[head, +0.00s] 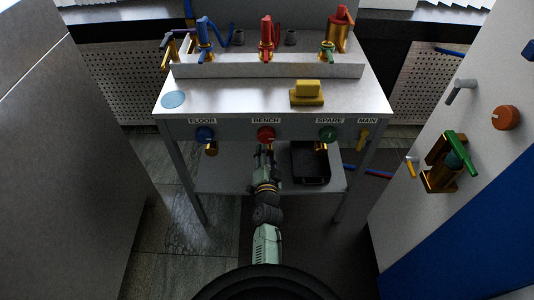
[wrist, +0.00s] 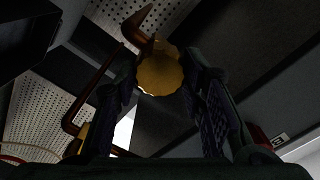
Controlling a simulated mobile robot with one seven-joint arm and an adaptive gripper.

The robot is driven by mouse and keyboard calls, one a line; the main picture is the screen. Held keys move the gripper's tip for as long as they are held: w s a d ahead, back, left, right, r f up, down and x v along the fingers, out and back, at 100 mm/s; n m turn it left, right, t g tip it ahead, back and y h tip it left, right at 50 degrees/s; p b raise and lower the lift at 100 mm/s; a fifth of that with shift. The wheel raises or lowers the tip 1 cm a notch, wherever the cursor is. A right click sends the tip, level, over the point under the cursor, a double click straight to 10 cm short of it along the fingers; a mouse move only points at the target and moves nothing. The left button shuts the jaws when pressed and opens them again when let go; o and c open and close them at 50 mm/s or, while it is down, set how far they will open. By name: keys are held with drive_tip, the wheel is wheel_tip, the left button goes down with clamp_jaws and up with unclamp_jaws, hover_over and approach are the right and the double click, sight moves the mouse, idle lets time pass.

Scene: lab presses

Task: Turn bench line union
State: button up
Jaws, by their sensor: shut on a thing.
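The bench line union is a round, scalloped brass nut (wrist: 160,74) with a bent copper pipe (wrist: 137,24) meeting it, in the wrist view. It sits between the two ridged fingers of my gripper (wrist: 172,100), which is shut on it. In the head view my gripper (head: 264,151) is just below the red knob (head: 265,135) under the BENCH label (head: 266,121). There my gripper hides the union. The similar brass fittings under FLOOR (head: 211,149) and SPARE (head: 321,147) are in plain view.
The table (head: 230,98) carries colored valves on a raised ledge and a yellow block (head: 307,92). A black case (head: 310,162) lies on the lower shelf, right of my arm.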

drive_tip(key=shift+w+r, duration=0.1)
drive_tip(key=shift+r, duration=0.05)
drive_tip(key=o, duration=1.1)
drive_tip(key=shift+o, duration=0.2)
